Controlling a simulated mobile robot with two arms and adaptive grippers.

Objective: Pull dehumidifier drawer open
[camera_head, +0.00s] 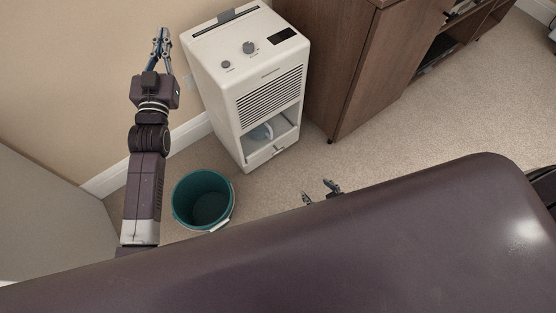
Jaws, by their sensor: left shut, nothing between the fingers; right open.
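The white dehumidifier (225,62) stands on the carpet near the wall, with knobs and a dark panel on top and a vent grille on its front. Its drawer (272,149) is low on the front, below an opening where something pale and rounded shows inside. I cannot tell how far the drawer stands out. My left gripper (161,35) is shut and empty, left of the dehumidifier's top and apart from it. My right gripper (322,188) is open and empty, in front of and below the drawer. Its arm is hidden behind my body.
A green bucket (203,200) stands on the floor left of and in front of the dehumidifier. A brown wooden cabinet (372,75) stands close on the dehumidifier's right. The wall and white baseboard (103,184) run along the left. Carpet (440,130) is clear on the right.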

